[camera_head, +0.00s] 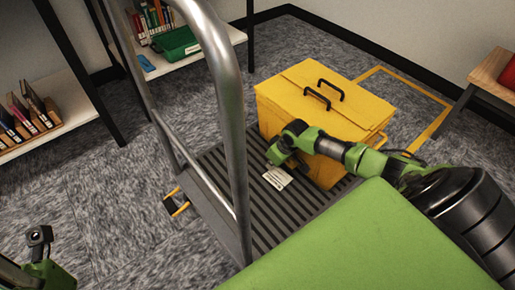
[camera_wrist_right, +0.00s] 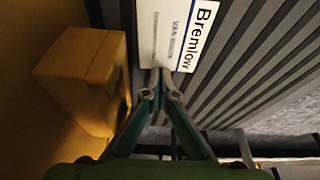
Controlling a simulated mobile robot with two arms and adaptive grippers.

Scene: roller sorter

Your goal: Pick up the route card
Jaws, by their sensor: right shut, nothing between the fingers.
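The route card (camera_head: 277,178) is a white label lying on the dark ribbed deck of a cart, beside a yellow box. In the right wrist view the card (camera_wrist_right: 172,38) shows a blue edge and the word "Bremlow". My right gripper (camera_head: 287,168) is right at the card; in the wrist view its closed fingertips (camera_wrist_right: 162,82) meet at the card's near edge, with nothing held. Whether they touch the card, I cannot tell. Part of my left arm's end (camera_head: 42,250) shows at the lower left; its fingers are not visible.
The yellow box (camera_head: 290,98) with black handles stands close behind the card. The cart's grey tube handle (camera_head: 232,110) rises left of it. Shelves with books (camera_head: 30,115) and a green bin (camera_head: 176,44) stand at the left and back. A wooden bench (camera_head: 490,72) is at the right.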

